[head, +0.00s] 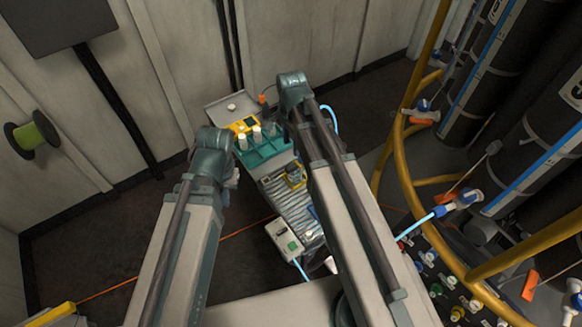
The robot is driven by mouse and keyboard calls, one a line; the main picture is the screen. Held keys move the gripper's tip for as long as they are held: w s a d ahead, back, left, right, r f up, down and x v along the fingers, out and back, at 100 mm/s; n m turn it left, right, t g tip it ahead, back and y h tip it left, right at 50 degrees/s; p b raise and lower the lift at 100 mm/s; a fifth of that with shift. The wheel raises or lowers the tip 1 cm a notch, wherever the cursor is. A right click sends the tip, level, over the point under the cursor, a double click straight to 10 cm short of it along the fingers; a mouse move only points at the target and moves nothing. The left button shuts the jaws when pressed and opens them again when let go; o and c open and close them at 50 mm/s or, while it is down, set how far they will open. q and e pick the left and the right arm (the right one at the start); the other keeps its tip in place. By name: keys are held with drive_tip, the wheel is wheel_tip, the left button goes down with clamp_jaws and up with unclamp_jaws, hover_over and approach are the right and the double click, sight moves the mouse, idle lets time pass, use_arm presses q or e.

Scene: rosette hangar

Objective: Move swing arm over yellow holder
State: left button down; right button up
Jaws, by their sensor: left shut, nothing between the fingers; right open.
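A yellow holder-like block (243,125) sits at the back of the workbench, behind a teal rack (268,153) with a few white cylinders. I cannot pick out the swing arm with certainty. A pale part beside my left arm's elbow appears to be my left gripper (233,179); it is shut and empty, left of the teal rack and apart from the yellow block. My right arm crosses in front of the bench's right side. My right gripper is hidden behind it.
A yellow-framed device (295,178) lies on the bench, and a grey box with a green button (285,240) stands at its front left. Yellow railing (402,130) and dark cylinders (500,65) crowd the right. Dark floor (90,225) is open at left, crossed by an orange line.

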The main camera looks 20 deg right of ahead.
sight(291, 167)
wheel_tip(291, 167, down, 11)
drive_tip(key=b, duration=1)
drive_tip(key=shift+f, duration=0.2)
clamp_jaws()
idle(0.7)
